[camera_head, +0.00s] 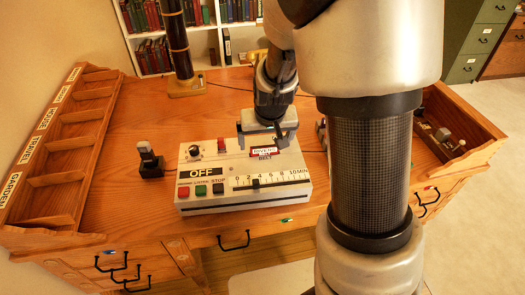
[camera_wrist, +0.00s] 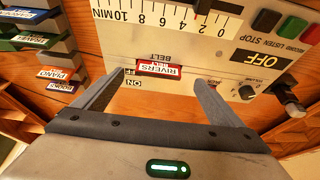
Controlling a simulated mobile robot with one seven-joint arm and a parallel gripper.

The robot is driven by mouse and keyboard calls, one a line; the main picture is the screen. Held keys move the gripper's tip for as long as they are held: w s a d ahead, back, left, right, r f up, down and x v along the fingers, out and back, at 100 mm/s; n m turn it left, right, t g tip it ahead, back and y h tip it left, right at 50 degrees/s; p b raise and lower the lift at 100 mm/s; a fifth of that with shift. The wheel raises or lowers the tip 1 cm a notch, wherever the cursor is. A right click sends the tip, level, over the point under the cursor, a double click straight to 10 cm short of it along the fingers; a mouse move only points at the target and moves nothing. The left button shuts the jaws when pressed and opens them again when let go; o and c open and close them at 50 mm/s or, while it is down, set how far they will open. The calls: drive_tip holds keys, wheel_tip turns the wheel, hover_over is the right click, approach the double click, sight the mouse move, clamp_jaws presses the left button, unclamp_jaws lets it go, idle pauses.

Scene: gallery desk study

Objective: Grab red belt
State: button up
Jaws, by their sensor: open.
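The red belt (camera_head: 264,152), with a white label reading RIVERS, sits in the slot marked BELT on top of the pale recorder box (camera_head: 220,171). In the wrist view the red belt (camera_wrist: 158,69) lies between my two fingertips and a little beyond them. My gripper (camera_head: 268,141) is over the back right of the box, just above the belt. It is open in the wrist view (camera_wrist: 157,84), one finger to each side of the belt, with nothing held. My arm hides part of the desk to the right of the box.
A rack with coloured labelled belts (camera_wrist: 54,74) shows at the left of the wrist view. A small dark device (camera_head: 150,160) stands left of the box. A dark column (camera_head: 180,45) rises behind. An empty, labelled wooden rack (camera_head: 70,150) lines the desk's left side. The desk's middle (camera_head: 140,105) is clear.

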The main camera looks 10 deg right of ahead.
sight(265, 147)
drive_tip(key=b+x, duration=0.1)
drive_tip(key=x, duration=0.4)
drive_tip(key=shift+w+d+r, duration=0.1)
